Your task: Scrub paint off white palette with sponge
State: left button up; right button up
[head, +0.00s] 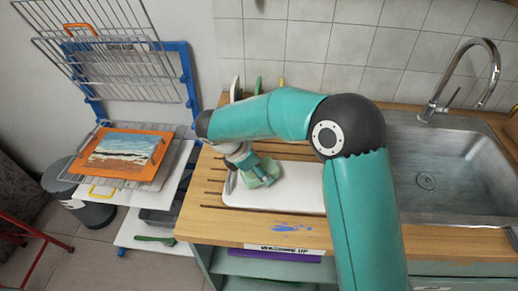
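The white palette (290,202) lies flat on the wooden drainboard, left of the sink. Part of it is hidden behind my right arm. My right gripper (246,166) is above the palette's left part, pointing down. It appears shut on a pale green sponge (262,177), which is at the palette's surface; whether it presses on it is hard to tell. No paint shows clearly on the visible part of the palette. My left gripper is not in view.
A blue paint smear (291,228) marks the wooden counter (225,226) near its front edge. The steel sink (450,175) and tap (490,75) are at right. A drying rack (190,85) with a painting (125,150) stands at left. A dark bin (92,210) is on the floor.

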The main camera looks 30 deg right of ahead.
jog(key=shift+s+r+p, duration=0.15)
jog(key=shift+r+p, duration=0.15)
jog(key=shift+r, duration=0.4)
jog(key=shift+w+r+p, duration=0.25)
jog(key=shift+r+p, duration=0.75)
jog(key=shift+r, duration=0.05)
jog(key=shift+s+r+p, duration=0.15)
jog(key=shift+r+p, duration=0.7)
jog(key=shift+r, duration=0.2)
